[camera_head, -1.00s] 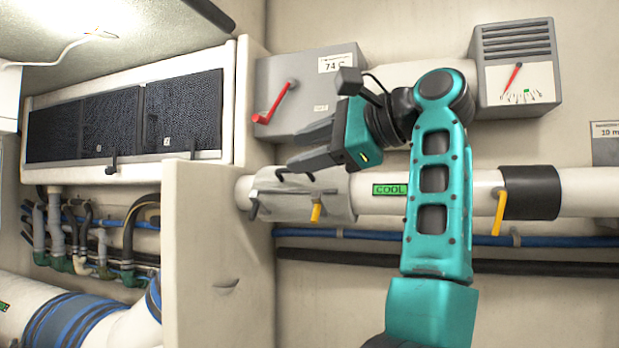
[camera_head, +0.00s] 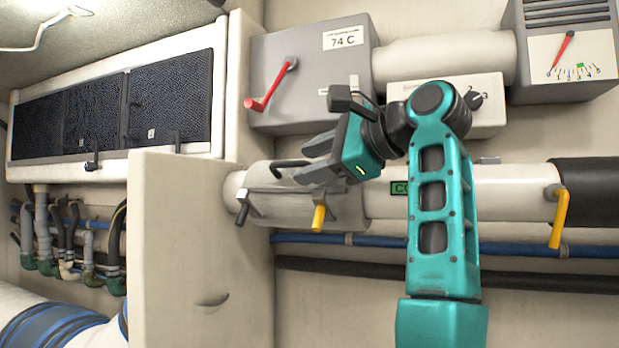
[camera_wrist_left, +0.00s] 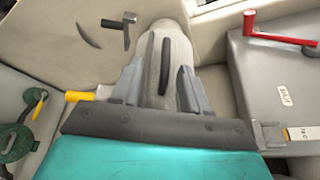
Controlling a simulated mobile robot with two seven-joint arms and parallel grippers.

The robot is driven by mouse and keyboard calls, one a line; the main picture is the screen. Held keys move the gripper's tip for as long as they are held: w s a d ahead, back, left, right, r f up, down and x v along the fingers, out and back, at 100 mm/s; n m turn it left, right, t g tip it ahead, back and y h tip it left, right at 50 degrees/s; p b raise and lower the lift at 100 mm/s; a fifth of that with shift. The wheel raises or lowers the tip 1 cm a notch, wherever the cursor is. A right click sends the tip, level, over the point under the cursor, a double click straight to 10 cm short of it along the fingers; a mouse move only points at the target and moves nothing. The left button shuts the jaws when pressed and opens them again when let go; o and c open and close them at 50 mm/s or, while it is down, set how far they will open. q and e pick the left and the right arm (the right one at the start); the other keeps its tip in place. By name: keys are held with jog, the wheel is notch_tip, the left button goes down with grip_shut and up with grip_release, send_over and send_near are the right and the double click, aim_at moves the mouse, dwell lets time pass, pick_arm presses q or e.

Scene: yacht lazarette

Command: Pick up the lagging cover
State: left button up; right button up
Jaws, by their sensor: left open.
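The lagging cover (camera_head: 275,208) is a pale grey sleeve around the left part of the white pipe. It has a dark handle (camera_head: 287,164) on top, a dark lever at its left and a yellow lever (camera_head: 319,217) at its front. My left gripper (camera_head: 306,160) is open beside the handle, its fingers pointing left. In the left wrist view the cover (camera_wrist_left: 178,40) lies beyond the fingers, and the dark handle (camera_wrist_left: 166,62) shows between the open fingers (camera_wrist_left: 160,85). I cannot tell whether they touch it. My right gripper is not in view.
A grey box (camera_head: 310,75) with a red lever (camera_head: 270,85) is above the cover. A white panel (camera_head: 180,240) stands close at the left. A gauge box (camera_head: 565,50) is at upper right. A blue pipe (camera_head: 380,242) and a black pipe run below.

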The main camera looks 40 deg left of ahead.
aim_at(286, 166)
pick_arm(q)
jog(key=x, duration=0.6)
jog(key=shift+w+a+r, duration=0.1)
jog(key=shift+a+r, duration=0.2)
jog(key=shift+a, duration=0.1)
grip_shut()
dwell(1.1)
